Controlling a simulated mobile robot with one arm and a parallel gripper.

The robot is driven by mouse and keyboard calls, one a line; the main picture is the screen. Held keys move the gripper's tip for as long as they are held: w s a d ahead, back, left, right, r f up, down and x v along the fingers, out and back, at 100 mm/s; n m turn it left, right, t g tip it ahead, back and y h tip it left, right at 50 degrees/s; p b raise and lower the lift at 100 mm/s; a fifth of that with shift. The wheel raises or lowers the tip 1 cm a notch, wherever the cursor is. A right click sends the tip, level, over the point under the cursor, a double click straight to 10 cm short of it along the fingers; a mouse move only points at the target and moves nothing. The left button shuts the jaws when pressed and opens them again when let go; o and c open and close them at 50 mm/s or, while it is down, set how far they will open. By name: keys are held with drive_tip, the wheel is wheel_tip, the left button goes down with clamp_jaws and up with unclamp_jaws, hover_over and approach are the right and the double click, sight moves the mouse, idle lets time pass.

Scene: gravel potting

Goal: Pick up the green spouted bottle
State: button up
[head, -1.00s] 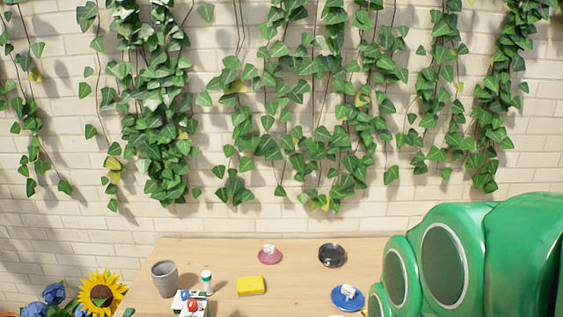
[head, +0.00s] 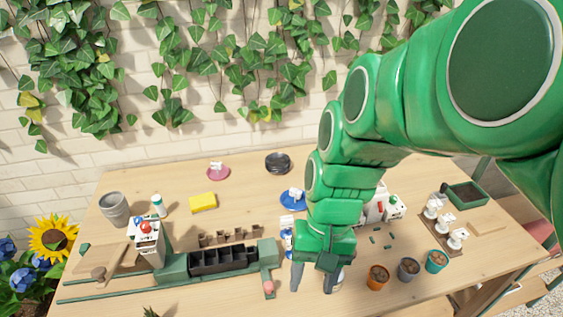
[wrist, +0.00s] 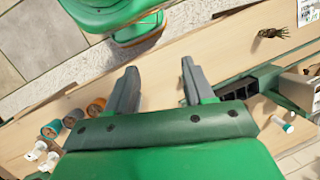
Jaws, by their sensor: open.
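A small white bottle with a green top (head: 158,205) stands upright at the left of the table, beside a grey pot. It is the only bottle I make out clearly, and I cannot tell whether its top is a spout. What looks like the same bottle shows at the right of the wrist view (wrist: 283,123). My gripper (head: 314,284) points down over the front middle of the table, well to the right of that bottle. In the wrist view my gripper (wrist: 158,72) has its fingers wide apart with nothing between them. My arm hides part of the table's middle.
A green stand with black compartments (head: 222,260) lies left of my gripper. A grey pot (head: 114,208), a yellow sponge (head: 203,202) and a blue dish (head: 293,202) are farther back. Small filled pots, including an orange one (head: 377,278), stand to the right.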

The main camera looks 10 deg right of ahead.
drive_tip(key=w+d+f+m+t+y, duration=0.1)
drive_tip(key=w+f+m+y, duration=0.3)
drive_tip(key=w, duration=0.3)
drive_tip(key=w+d+f+m+t+y, duration=0.1)
drive_tip(key=w+d+f+m+y, duration=0.15)
drive_tip(key=w+m, duration=0.35)
drive_tip(key=w+d+f+m+t+y, duration=0.25)
drive_tip(key=w+d+f+m, duration=0.2)
drive_tip(key=d, duration=0.25)
drive_tip(key=w+d+f+m+t+y, duration=0.1)
drive_tip(key=w+d+f+m+t, duration=0.2)
drive_tip(key=w+d+m+t, duration=0.25)
drive_tip(key=shift+m+g, duration=0.4)
drive_tip(key=shift+g, duration=0.2)
drive_tip(key=shift+d+f+x, duration=0.1)
drive_tip(key=shift+f+x, duration=0.1)
drive_tip(key=shift+x, duration=0.8)
drive_tip(key=shift+d+f+x, duration=0.1)
drive_tip(key=shift+f+x, duration=0.1)
drive_tip(key=shift+x, duration=0.8)
drive_tip(key=shift+d+f+x, duration=0.1)
drive_tip(key=shift+f+x, duration=0.1)
drive_tip(key=shift+x, duration=0.8)
drive_tip(key=shift+w, duration=0.1)
clamp_jaws()
